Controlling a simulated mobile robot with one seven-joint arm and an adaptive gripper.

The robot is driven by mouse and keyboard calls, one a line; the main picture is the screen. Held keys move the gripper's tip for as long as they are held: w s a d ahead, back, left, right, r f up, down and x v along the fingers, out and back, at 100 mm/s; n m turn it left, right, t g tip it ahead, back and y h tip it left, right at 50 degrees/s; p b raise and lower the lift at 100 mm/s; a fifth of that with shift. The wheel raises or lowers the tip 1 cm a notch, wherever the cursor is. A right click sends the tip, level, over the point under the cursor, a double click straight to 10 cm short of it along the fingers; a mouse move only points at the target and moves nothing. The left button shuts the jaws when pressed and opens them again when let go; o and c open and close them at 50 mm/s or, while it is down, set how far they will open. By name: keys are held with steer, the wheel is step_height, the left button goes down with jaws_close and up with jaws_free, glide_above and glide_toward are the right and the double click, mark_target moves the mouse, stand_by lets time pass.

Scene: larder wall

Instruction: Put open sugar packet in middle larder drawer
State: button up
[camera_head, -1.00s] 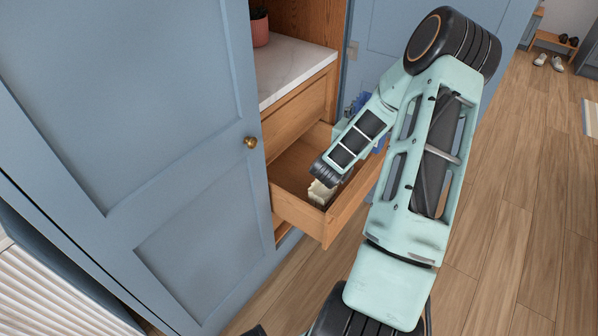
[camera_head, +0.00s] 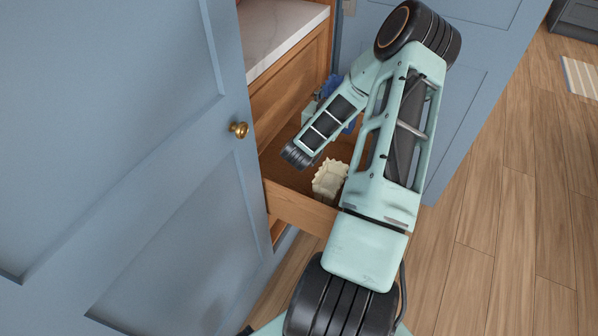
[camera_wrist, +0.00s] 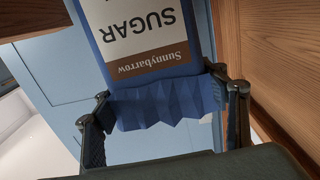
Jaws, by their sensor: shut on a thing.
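The sugar packet (camera_wrist: 150,45) is blue with a white and brown label, upside down in the wrist view. Its jagged, folded edge faces the camera. My gripper (camera_wrist: 165,110) is shut on it, with one dark finger on either side of that edge. In the head view, a bit of the blue packet (camera_head: 330,87) shows behind my arm; the fingers are hidden there. The middle larder drawer (camera_head: 295,208) is pulled open below a shut one. My wrist is over the drawer. How far the packet is above the drawer floor, I cannot tell.
A cream, jagged-topped packet (camera_head: 330,178) stands in the drawer near its front, partly behind my arm. A blue door (camera_head: 130,190) with a brass knob (camera_head: 239,130) stands open at the left. A marble shelf (camera_head: 275,32) lies above the drawers. Wooden floor is clear at the right.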

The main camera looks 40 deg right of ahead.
step_height(320, 180, down, 10)
steer(key=b, duration=0.3)
steer(key=shift+f+b, duration=0.1)
steer(key=shift+b, duration=0.2)
steer(key=shift+f, duration=0.1)
steer(key=shift+f+b, duration=0.35)
steer(key=shift+f, duration=0.15)
